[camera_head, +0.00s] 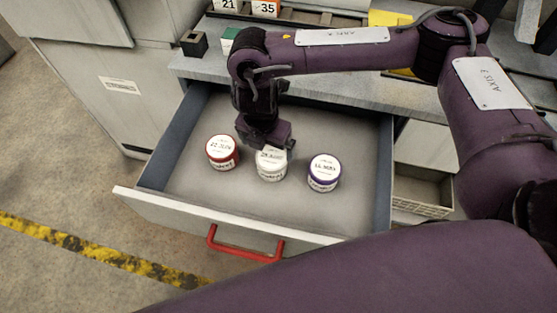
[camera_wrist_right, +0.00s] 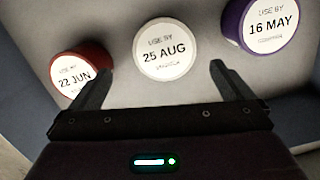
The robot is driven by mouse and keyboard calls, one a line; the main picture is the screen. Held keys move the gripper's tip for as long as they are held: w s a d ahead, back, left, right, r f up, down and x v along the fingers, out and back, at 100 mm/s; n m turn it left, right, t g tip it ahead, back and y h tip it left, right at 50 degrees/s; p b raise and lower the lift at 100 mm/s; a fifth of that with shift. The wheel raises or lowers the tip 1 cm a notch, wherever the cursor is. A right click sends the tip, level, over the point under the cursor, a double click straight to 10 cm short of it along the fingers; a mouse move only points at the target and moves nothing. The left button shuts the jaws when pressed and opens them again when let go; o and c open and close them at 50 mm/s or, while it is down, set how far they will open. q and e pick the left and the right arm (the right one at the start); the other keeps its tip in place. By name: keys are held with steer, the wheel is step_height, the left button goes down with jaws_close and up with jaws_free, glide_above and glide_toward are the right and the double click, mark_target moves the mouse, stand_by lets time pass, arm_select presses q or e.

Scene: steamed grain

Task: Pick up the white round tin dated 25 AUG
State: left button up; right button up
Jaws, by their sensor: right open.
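The white round tin (camera_head: 271,168) stands in the open drawer between two other tins. In the right wrist view its white lid (camera_wrist_right: 165,52) reads "USE BY 25 AUG". My right gripper (camera_head: 268,143) is over the drawer, just behind and above this tin, and partly covers its lid. In the right wrist view the open fingers (camera_wrist_right: 158,80) are apart and empty, with the white tin's lid ahead of and between their tips. My left gripper is not in view.
A red tin (camera_head: 222,153), lid "22 JUN", stands on the left. A purple tin (camera_head: 323,174), lid "16 MAY", stands on the right. The drawer (camera_head: 205,203) has a red handle (camera_head: 245,248) and bare floor around the tins. A grey counter (camera_head: 330,82) lies behind.

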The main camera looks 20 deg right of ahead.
mark_target(272, 156)
steer(key=shift+w+d+f+b, duration=0.15)
steer(key=shift+d+f+b, duration=0.05)
steer(key=shift+f, duration=0.25)
steer(key=shift+w+d+f+b, duration=0.1)
steer(key=shift+d+f+b, duration=0.05)
steer(key=shift+f, duration=0.25)
steer(key=f, duration=0.2)
steer(key=f+b, duration=0.1)
steer(key=f, duration=0.1)
steer(key=f+b, duration=0.1)
steer(key=f, duration=0.1)
steer(key=shift+d+f, duration=0.2)
steer(key=shift+d, duration=0.2)
steer(key=shift+f+b, duration=0.3)
steer(key=shift+b, duration=0.05)
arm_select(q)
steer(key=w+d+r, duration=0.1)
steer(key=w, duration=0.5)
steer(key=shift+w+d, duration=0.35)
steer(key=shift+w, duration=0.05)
arm_select(e)
steer(key=c, duration=1.1)
steer(key=shift+w+r, duration=0.1)
steer(key=shift+c, duration=0.9)
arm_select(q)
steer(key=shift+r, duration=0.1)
arm_select(e)
steer(key=shift+r, duration=0.1)
